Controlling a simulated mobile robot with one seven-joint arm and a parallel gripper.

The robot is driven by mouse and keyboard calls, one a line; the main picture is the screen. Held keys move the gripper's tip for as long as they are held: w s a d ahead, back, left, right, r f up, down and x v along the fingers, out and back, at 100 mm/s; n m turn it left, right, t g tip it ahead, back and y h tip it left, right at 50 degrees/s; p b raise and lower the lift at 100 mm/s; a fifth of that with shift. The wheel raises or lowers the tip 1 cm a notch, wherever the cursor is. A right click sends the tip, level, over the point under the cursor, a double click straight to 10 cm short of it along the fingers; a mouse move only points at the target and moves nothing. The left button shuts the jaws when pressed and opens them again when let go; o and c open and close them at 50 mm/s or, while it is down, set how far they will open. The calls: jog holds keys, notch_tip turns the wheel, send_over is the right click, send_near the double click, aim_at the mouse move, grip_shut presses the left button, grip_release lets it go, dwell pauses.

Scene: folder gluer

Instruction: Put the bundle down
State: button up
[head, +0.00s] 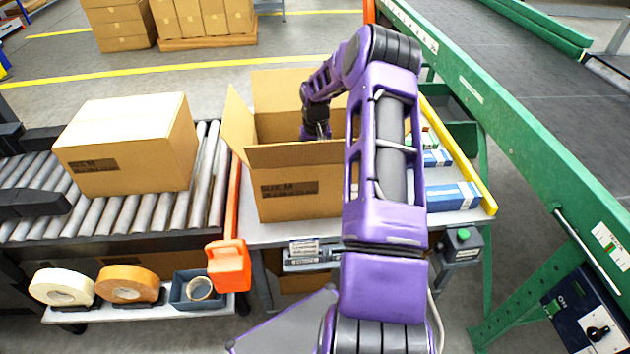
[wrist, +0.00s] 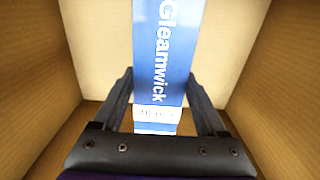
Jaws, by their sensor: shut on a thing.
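In the wrist view my gripper (wrist: 160,103) is shut on a bundle (wrist: 165,50), a blue and white pack printed "Gleamwick". One dark finger is on each side of it. Cardboard walls surround both, so the bundle is inside the open carton. In the head view the open carton (head: 292,190) stands on the work table with its flaps up, marked "SIZE M". My purple arm reaches over it and my wrist goes down into it. The carton hides my fingertips and the bundle there. I cannot tell whether the bundle touches the carton floor.
Blue and white packs (head: 452,196) lie on the table right of the carton, beside a yellow rail (head: 458,155). A closed carton (head: 128,146) sits on the roller conveyor (head: 150,212) at left. Tape rolls (head: 128,283) and an orange tape dispenser (head: 229,266) are in front. A green conveyor (head: 500,110) runs along the right.

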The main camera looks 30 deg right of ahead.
jog(key=shift+f+b, duration=0.3)
jog(key=shift+f, duration=2.8)
jog(key=shift+f, duration=0.15)
jog(key=o, duration=1.6)
notch_tip(320, 180, up, 12)
jog(key=shift+r+p, duration=0.15)
jog(key=shift+p, duration=0.65)
